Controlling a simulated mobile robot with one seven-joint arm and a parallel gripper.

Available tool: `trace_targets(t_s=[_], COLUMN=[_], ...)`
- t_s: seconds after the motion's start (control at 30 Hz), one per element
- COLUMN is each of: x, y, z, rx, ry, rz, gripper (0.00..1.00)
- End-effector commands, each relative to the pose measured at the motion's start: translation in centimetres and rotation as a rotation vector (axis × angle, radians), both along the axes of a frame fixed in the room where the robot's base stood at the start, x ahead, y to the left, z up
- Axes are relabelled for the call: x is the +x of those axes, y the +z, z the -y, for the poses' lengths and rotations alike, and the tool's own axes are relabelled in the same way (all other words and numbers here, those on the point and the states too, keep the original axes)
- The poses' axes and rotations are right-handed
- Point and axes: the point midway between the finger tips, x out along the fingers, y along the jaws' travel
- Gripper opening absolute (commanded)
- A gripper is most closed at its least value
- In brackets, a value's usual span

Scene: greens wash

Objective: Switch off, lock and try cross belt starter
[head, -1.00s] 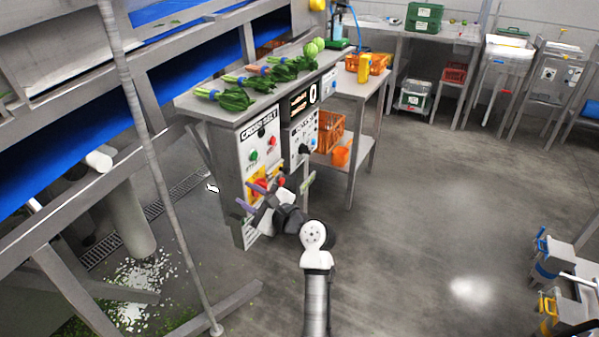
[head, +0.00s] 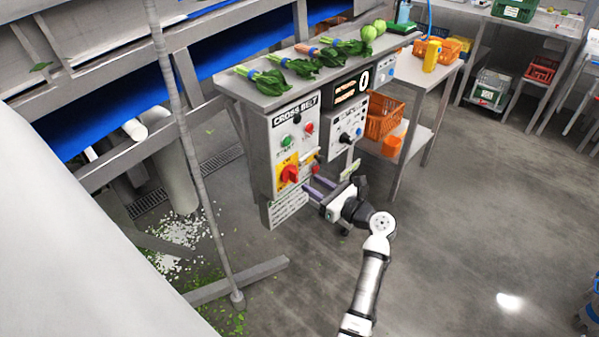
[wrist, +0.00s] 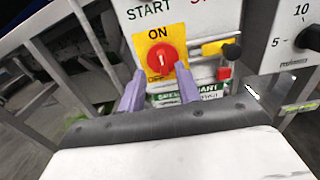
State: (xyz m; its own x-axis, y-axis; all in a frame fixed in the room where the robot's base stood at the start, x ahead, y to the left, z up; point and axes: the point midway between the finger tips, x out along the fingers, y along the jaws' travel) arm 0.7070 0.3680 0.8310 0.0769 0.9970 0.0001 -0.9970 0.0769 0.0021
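The cross belt starter panel (head: 266,150) is a grey box with a green START button (head: 288,142) and a red button (head: 309,128). Below them a red rotary switch (head: 290,174) sits on a yellow plate, also in the wrist view (wrist: 163,58). ON is printed above it and OFF at lower left; I cannot tell its exact setting. My gripper (head: 312,187) is open and empty, just right of the switch in the head view. In the wrist view its purple fingers (wrist: 160,92) stand apart below the switch, not closed on it. A small red item (wrist: 224,73), perhaps a padlock, hangs at right.
A second panel with a black knob (head: 344,138) adjoins on the right. Bunches of greens (head: 270,80) lie on the counter above. A slanted grey post (head: 181,120) stands left of the panel. A pale surface covers the lower left. Open floor lies to the right.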

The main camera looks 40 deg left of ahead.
Motion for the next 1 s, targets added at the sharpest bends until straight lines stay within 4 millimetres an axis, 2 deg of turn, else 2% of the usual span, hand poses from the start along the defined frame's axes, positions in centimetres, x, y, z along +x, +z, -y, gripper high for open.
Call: trace_targets(t_s=[0.1, 0.3, 0.5, 0.77, 1.0], x=[0.1, 0.5, 0.5, 0.5, 0.5], y=[0.3, 0.2, 0.1, 0.0, 0.0], z=[-2.6, -5.5, -6.7, -6.7, -6.7], rx=[0.001, 0.0, 0.0, 0.0, 0.0], ry=[0.003, 0.0, -0.001, -0.001, -0.002], rz=[0.0, 0.001, 0.002, 0.002, 0.002], gripper=[0.33, 0.33, 0.33, 0.33, 0.02])
